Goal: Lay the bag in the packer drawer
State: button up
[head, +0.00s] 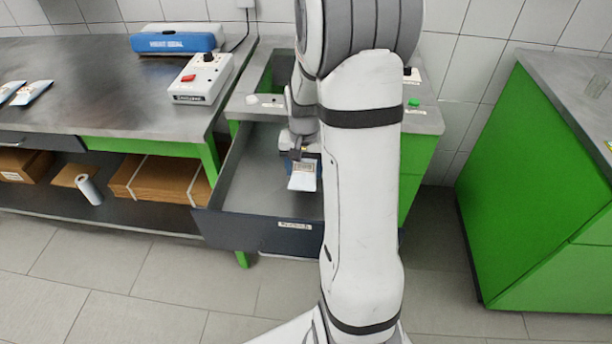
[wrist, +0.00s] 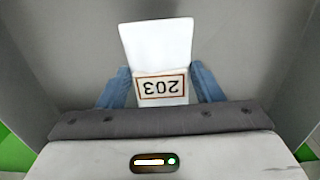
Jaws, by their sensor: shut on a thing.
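The bag (head: 302,180) is white with a printed label. It hangs from my gripper (head: 300,160) inside the open packer drawer (head: 245,185). In the wrist view the bag (wrist: 158,50) shows a label reading 203, upside down, and sits between the two blue fingers of my gripper (wrist: 160,88), which are shut on it. The grey drawer floor (wrist: 85,50) lies beyond the bag. I cannot tell whether the bag touches the floor. My arm hides the drawer's right part in the head view.
The left bench holds a blue heat sealer (head: 177,42), a control box (head: 200,78) and pouches (head: 30,92). Boxes (head: 160,180) and a white roll (head: 90,188) lie on its shelf. A green cabinet (head: 540,190) stands right. The drawer's left part is clear.

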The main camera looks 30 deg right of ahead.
aim_at(305, 172)
jog(key=shift+s+f, duration=0.1)
jog(key=shift+f, duration=1.65)
jog(key=shift+f, duration=0.1)
jog(key=o, duration=1.1)
jog(key=shift+b, duration=0.3)
notch_tip(305, 172, up, 12)
jog(key=shift+f+p, duration=0.1)
jog(key=shift+p, duration=0.7)
jog(key=s+a+r+n, duration=0.2)
jog(key=s+a, duration=0.2)
jog(key=s, duration=0.1)
jog(key=s+a+r+n+t, duration=0.1)
jog(key=s+a+r+n, duration=0.1)
jog(key=s+a, duration=0.2)
jog(key=s+a+r+n+t, duration=0.1)
jog(key=s+a+r+n, duration=0.1)
jog(key=s+a, duration=0.2)
jog(key=shift+s+a+r+n, duration=0.1)
jog(key=shift+s+a+n, duration=0.1)
jog(key=shift+s, duration=0.65)
jog(key=shift+s+a+r+n, duration=0.1)
jog(key=shift+s+n, duration=0.1)
jog(key=shift+s, duration=0.65)
